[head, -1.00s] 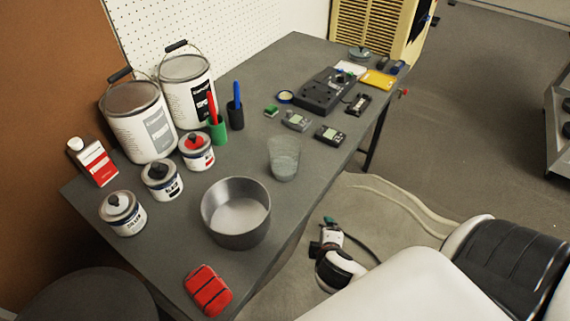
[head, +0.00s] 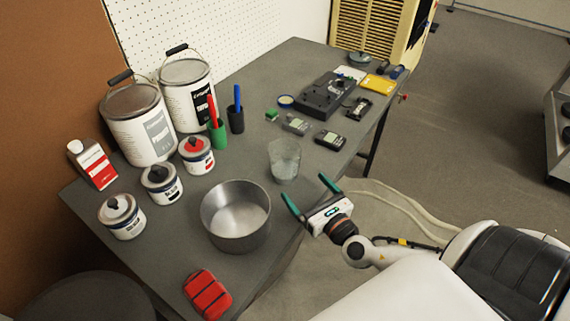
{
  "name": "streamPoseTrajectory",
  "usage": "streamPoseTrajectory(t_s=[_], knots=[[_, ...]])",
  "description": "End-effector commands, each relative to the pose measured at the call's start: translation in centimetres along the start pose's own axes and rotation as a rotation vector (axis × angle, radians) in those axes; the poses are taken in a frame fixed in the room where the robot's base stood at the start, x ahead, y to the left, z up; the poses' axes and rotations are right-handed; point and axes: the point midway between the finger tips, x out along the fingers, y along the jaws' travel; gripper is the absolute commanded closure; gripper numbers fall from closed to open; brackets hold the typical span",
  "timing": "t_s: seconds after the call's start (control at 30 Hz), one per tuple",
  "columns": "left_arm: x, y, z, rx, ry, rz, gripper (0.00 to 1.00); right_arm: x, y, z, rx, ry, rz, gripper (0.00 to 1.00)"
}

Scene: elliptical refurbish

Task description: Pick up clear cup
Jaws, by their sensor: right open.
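The clear cup (head: 284,160) stands upright on the grey table, right of the table's middle and behind the metal pot. It is see-through and looks empty. My right gripper (head: 306,190) is open, its two green-tipped fingers spread apart. It is at the table's front edge, nearer to me than the cup and a little to its right. Nothing is between its fingers, and it is apart from the cup. My left gripper is not in view.
A metal pot (head: 236,214) stands just left of my right gripper. Small meters (head: 329,139) and a dark device (head: 326,94) lie behind the cup. Paint cans (head: 139,125) and pen holders (head: 236,119) stand to the left. A red block (head: 207,293) lies near the front corner.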

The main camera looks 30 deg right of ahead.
Motion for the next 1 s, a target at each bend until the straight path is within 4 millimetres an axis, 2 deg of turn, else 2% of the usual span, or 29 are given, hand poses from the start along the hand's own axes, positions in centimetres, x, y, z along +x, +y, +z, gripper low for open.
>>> streamPoseTrajectory(t_s=[0.03,0.2,0.47,0.7,0.8,1.0], knots=[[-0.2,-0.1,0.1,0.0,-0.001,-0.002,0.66,1.1,0.0,-0.3,0.001,0.006,0.002,0.03],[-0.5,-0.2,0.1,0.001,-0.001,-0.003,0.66,4.1,0.0,-0.2,0.005,0.004,0.003,0.03],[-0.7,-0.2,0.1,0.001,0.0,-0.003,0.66,6.2,0.0,-0.1,0.008,0.001,0.003,0.03],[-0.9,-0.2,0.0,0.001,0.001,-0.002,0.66,9.6,0.0,-0.2,0.009,0.003,0.005,0.03],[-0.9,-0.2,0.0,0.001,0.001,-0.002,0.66,10.4,0.0,-0.1,0.009,0.001,0.004,0.03],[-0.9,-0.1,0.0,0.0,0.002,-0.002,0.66,10.6,0.0,0.0,0.009,-0.001,0.003,0.03]])
